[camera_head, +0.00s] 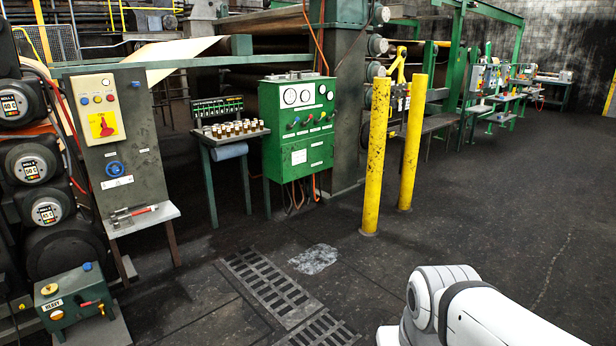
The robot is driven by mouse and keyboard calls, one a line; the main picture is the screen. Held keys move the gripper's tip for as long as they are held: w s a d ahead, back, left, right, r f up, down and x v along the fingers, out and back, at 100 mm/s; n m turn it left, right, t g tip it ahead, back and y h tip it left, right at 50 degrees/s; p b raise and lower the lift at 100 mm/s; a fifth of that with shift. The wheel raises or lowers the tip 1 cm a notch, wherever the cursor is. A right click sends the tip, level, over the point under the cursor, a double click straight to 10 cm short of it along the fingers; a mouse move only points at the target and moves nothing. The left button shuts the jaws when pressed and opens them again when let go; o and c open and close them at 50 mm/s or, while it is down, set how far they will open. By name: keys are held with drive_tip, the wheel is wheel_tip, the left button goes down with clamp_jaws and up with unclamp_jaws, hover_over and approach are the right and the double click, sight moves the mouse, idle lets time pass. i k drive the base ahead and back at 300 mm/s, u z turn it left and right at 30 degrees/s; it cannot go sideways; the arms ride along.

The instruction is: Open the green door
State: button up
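A green control cabinet (270,148) stands on legs near the middle of the view. Its upper face carries round white gauges and a row of knobs and switches. Its lower front has a flat green panel (320,165), which looks like a door and appears closed, with small labels on it. I cannot make out a handle clearly. My white arm links show at the bottom right, well apart from the cabinet. My gripper is not in view.
Two yellow posts (376,160) (413,145) stand right of the cabinet. A small table (262,133) holding several jars adjoins its left side. A grey control panel (125,145) stands farther left. Floor grates (270,287) lie in front; the dark floor at right is open.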

sight(302, 158)
drive_tip(key=z, duration=0.15)
drive_tip(key=i, duration=2.1)
drive_tip(key=u, duration=0.2)
drive_tip(key=i, duration=1.45)
drive_tip(key=u, duration=0.3)
drive_tip(key=k, duration=0.55)
drive_tip(key=z, duration=0.55)
drive_tip(key=i, duration=0.55)
drive_tip(key=z, duration=0.55)
drive_tip(key=i, duration=1.85)
drive_tip(key=u, duration=0.5)
